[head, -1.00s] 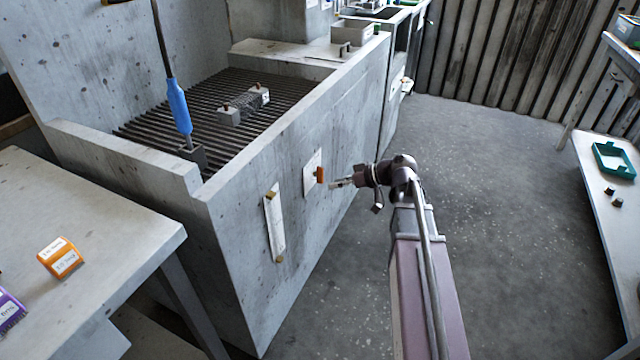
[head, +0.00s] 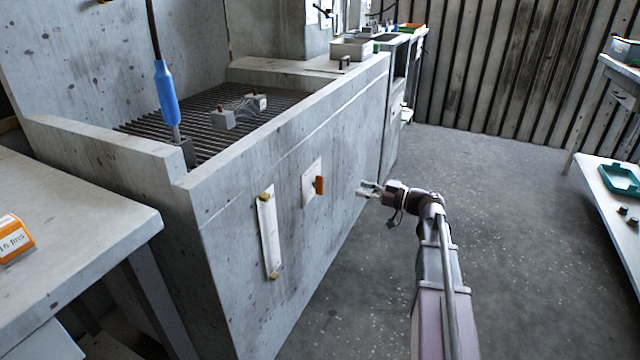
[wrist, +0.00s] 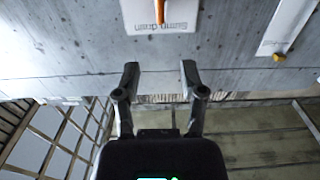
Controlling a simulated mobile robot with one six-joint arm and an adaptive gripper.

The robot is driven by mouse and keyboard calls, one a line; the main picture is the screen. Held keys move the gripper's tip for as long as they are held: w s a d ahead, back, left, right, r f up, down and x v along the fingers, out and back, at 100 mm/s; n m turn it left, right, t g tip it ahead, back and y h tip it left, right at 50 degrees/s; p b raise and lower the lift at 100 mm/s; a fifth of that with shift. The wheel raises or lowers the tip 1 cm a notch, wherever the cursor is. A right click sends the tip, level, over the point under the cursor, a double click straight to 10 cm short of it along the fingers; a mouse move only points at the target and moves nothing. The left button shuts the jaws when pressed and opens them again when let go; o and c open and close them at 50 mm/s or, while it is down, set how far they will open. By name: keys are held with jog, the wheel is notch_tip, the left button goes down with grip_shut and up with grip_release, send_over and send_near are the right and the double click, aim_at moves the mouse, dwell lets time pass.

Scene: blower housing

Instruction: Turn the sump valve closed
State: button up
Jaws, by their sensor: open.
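The sump valve is an orange handle (head: 320,185) on a white plate (head: 308,184) on the front wall of the concrete sink. In the wrist view the orange handle (wrist: 160,12) is at the top edge, partly cut off, on the plate (wrist: 183,20) whose label reads upside down as "Sump drain". My gripper (head: 364,188) is open and empty, to the right of the handle and apart from it in the head view. In the wrist view my gripper (wrist: 158,70) has its two fingers spread, with the handle beyond them.
A white strip (head: 269,235) with brass-coloured ends is on the same wall, left of the valve. The concrete sink (head: 240,260) has a grate on top. A table (head: 75,225) stands at the left, another bench (head: 612,205) at the right. The floor between is clear.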

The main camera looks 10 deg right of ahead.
aim_at(323, 179)
jog(key=shift+a, duration=0.1)
jog(key=x, duration=1.3)
jog(key=shift+w+a, duration=0.25)
grip_shut()
